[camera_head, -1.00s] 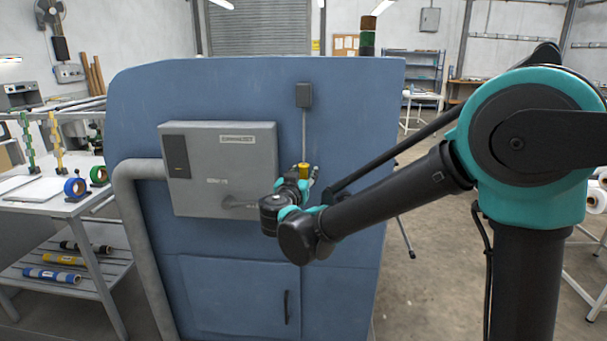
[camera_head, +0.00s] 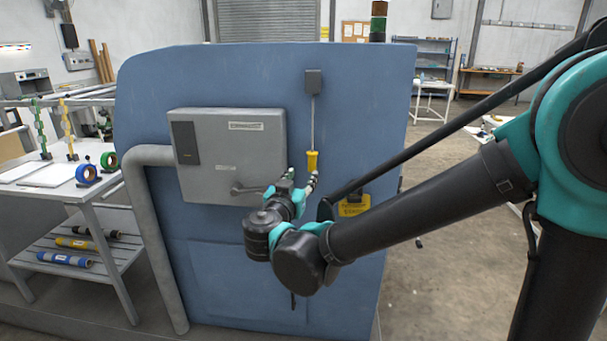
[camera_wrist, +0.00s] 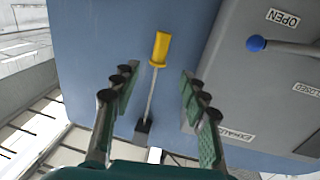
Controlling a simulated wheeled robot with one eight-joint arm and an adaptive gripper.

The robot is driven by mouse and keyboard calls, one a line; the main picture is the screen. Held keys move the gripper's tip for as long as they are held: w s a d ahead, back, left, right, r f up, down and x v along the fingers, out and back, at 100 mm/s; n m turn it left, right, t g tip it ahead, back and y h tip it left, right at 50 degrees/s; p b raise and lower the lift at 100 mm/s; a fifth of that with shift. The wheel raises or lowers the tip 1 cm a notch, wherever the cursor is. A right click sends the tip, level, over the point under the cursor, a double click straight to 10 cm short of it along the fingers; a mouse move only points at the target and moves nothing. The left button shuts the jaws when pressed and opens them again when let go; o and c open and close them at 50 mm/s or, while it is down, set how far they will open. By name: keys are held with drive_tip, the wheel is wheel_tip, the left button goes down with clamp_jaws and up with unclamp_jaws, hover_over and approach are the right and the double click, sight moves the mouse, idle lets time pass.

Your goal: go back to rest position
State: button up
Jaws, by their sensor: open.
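My gripper (camera_head: 302,177) is open and empty in front of the blue machine panel (camera_head: 350,110). In the wrist view its two green fingers (camera_wrist: 158,90) stand wide apart, with a yellow pull handle (camera_wrist: 161,47) on a rod visible between and beyond them. In the head view the yellow handle (camera_head: 312,161) hangs from a small dark box (camera_head: 313,81), just above my gripper. The fingers look apart from the handle. A grey exhaust box (camera_head: 235,135) with a lever (camera_head: 250,189) is left of the gripper; the lever's blue knob (camera_wrist: 256,43) shows in the wrist view.
A grey pipe (camera_head: 150,230) runs down the machine's left side. A work table (camera_head: 105,190) with tape rolls stands further left. A yellow object (camera_head: 354,206) shows beside the machine's right edge, partly behind my arm. Open floor (camera_head: 440,260) lies to the right.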

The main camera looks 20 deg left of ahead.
idle(0.4)
drive_tip(key=w+d+f+g+h, duration=0.2)
drive_tip(key=w+d+f, duration=0.15)
drive_tip(key=d, duration=0.55)
drive_tip(key=w+d+f+g+h, duration=0.25)
drive_tip(key=d+f, duration=0.25)
drive_tip(key=d, duration=0.4)
drive_tip(key=w+d+f+g+h, duration=0.1)
drive_tip(key=w+d+f+g, duration=0.2)
drive_tip(key=d, duration=0.6)
drive_tip(key=s+d+f+m+g, duration=0.1)
drive_tip(key=s+d+f+g, duration=0.4)
drive_tip(key=d+f, duration=0.55)
drive_tip(key=s+d+f+y, duration=0.2)
drive_tip(key=s+d, duration=0.1)
drive_tip(key=s, duration=0.3)
drive_tip(key=s+d+f+g+y, duration=0.1)
drive_tip(key=s+d+f+y, duration=0.1)
drive_tip(key=s+d+f, duration=0.1)
drive_tip(key=shift+s+d+f, duration=0.25)
drive_tip(key=shift+s+d, duration=0.5)
drive_tip(key=shift+s, duration=0.65)
drive_tip(key=shift+c, duration=0.2)
